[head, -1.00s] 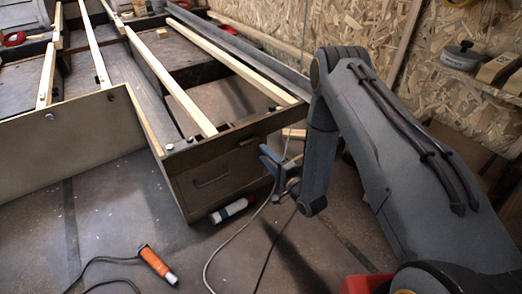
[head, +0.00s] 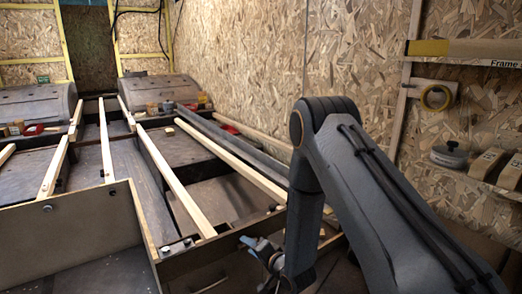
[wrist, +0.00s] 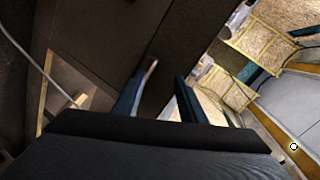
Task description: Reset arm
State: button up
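My gripper (head: 262,250) is low in the head view, beside the near right corner of the wooden frame, with my grey arm folded above it. In the wrist view my gripper (wrist: 157,92) shows two blue fingers spread apart with no object held between them. A dark panel (wrist: 100,35) fills much of the wrist view beyond the fingers. I cannot tell from these frames whether the fingers touch anything.
The frame (head: 200,262) carries several pale slats (head: 178,183). Two wheel arches (head: 160,90) stand behind it. An OSB wall (head: 250,60) runs along the right, with a tape roll (head: 436,97) and a shelf (head: 475,180) holding small items.

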jog(key=s+a+r+n+g+h, duration=0.2)
jog(key=s+r+n+g, duration=0.15)
jog(key=s+r, duration=0.3)
jog(key=s+a+r+n+g+h, duration=0.2)
jog(key=s+r+n, duration=0.25)
jog(key=s, duration=0.25)
jog(key=s+d+r+n+g+h, duration=0.1)
jog(key=s+d+r+n+g, duration=0.15)
jog(key=s, duration=0.65)
jog(key=s+d+r+n+g+h, duration=0.1)
jog(key=s+r, duration=0.3)
jog(key=s, duration=0.5)
jog(key=s+d+r+n+g+h, duration=0.1)
jog(key=s+d+r+n+g, duration=0.15)
jog(key=s, duration=0.65)
jog(key=d+r+m+p, duration=0.3)
jog(key=d+r+p, duration=0.7)
jog(key=r+p, duration=0.4)
jog(key=d+r+m+h+p, duration=0.1)
jog(key=d+r+m+p, duration=0.3)
jog(key=d+r+p, duration=0.6)
notch_tip(320, 180, up, 4)
jog(key=p, duration=0.4)
jog(key=shift+d+f+m+p, duration=0.15)
jog(key=shift+d+m+p, duration=0.15)
jog(key=shift+d+p, duration=0.1)
jog(key=shift+w, duration=0.1)
